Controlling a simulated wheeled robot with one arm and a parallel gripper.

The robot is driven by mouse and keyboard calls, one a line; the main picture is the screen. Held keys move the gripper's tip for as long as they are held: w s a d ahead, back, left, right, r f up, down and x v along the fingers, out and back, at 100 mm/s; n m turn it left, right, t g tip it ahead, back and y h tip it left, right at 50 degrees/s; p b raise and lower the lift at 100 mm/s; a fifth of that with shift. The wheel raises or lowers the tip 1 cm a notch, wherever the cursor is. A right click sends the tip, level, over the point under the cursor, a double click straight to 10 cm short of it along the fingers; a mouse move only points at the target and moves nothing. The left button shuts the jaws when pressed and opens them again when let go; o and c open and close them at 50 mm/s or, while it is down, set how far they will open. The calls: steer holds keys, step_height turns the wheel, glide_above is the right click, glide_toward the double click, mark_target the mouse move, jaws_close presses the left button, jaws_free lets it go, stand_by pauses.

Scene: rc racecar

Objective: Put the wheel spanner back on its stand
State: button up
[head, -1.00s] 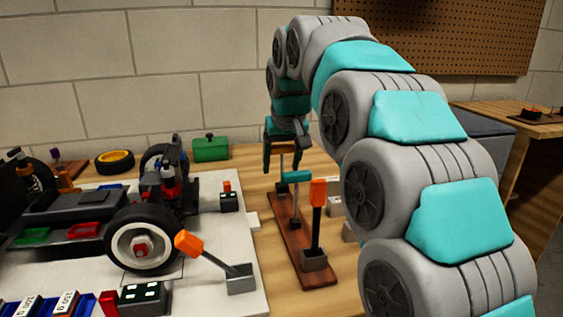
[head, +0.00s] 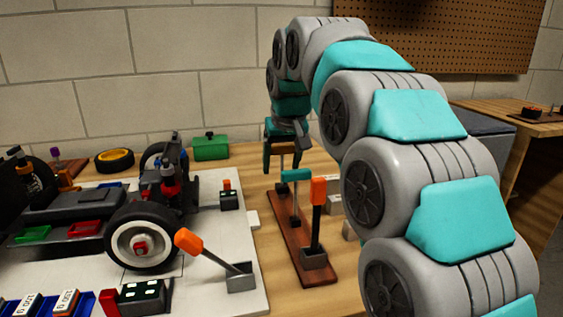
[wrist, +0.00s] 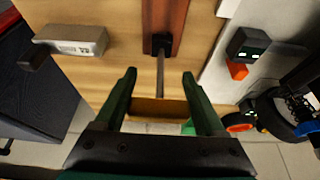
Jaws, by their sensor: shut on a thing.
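The wheel spanner appears to be the T-shaped tool with a brown handle (head: 284,149) and thin metal shaft. My gripper (head: 283,160) is shut on its handle, which shows between the green fingers in the wrist view (wrist: 160,108). The spanner looks upright. Its shaft (wrist: 160,72) reaches to a dark socket (wrist: 161,43) at the far end of the red-brown stand (head: 290,240). How deep the tip sits in the socket is hidden.
A teal-handled tool (head: 295,175) and an orange-handled tool (head: 318,190) stand on the same board. Another orange-handled tool (head: 190,242) leans from a grey block on the white mat (head: 225,295). The racecar (head: 140,235) is at left; a green box (head: 211,147) stands behind.

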steer(key=shift+f+b, duration=0.35)
steer(key=shift+f, duration=0.4)
steer(key=o, duration=1.5)
steer(key=v, duration=0.7)
steer(key=shift+s+r, duration=0.15)
steer(key=shift+r, duration=0.25)
